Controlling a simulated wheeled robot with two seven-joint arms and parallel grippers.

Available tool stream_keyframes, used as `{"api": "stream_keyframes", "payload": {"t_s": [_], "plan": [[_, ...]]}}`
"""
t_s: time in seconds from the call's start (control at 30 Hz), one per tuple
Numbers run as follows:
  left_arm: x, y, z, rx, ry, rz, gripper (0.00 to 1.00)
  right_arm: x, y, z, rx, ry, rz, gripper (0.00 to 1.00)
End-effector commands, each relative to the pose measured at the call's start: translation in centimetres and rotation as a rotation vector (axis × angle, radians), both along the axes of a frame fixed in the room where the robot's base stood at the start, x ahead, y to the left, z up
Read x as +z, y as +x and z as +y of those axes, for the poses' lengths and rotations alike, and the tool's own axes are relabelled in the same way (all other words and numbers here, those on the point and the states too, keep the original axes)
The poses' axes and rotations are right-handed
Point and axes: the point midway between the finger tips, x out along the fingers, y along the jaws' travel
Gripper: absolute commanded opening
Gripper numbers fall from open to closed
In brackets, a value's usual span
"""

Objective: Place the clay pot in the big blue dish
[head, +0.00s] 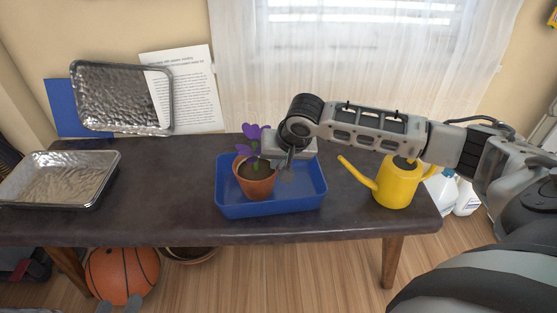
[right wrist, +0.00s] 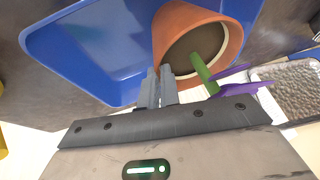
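The clay pot (head: 257,184), orange-brown with dark soil and a purple flower, is upright at the left part of the big blue dish (head: 304,199) on the bench. Its base lies within the dish's outline; I cannot tell if it touches the floor of the dish. My right gripper (head: 287,160) reaches in from the right to the pot's rim. In the right wrist view its fingers (right wrist: 160,84) are close together on the rim of the pot (right wrist: 228,42), over the dish (right wrist: 90,45).
A yellow watering can (head: 397,185) stands right of the dish, under my right arm. A metal tray (head: 65,178) lies at the bench's left; another (head: 122,97) leans at the back. A basketball (head: 122,272) is under the bench. Bench space between tray and dish is clear.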

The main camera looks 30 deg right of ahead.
Motion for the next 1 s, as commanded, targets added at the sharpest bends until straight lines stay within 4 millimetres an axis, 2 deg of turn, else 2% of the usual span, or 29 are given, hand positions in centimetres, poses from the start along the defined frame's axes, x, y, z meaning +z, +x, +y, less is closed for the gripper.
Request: {"api": "stream_keyframes", "payload": {"t_s": [0.03, 0.1, 0.43, 0.67, 0.8, 1.0], "plan": [[-0.1, 0.0, 0.0, 0.001, 0.003, 0.001, 0.36, 0.0, 0.0, 0.0, 0.0, 0.0, 0.001, 0.12], [-0.2, 0.0, 0.0, 0.001, 0.004, 0.003, 0.36, 0.0, 0.0, 0.0, 0.0, 0.0, 0.001, 0.26], [-0.4, 0.1, 0.0, 0.002, 0.0, 0.005, 0.36, 0.3, 0.0, 0.0, 0.0, -0.001, -0.002, 0.26], [0.7, 0.2, 0.2, 0.0, 0.044, 0.018, 0.36, 4.1, -1.6, -0.1, 0.0, -0.002, 0.0, 0.26], [-0.7, 0.1, 0.5, 0.001, 0.078, 0.087, 0.36, 6.9, -3.0, -0.1, 0.001, -0.002, 0.0, 0.26], [-2.0, 0.3, 1.2, 0.017, 0.106, 0.153, 0.36, 9.9, -4.4, -0.1, -0.001, -0.001, 0.0, 0.26]]}}
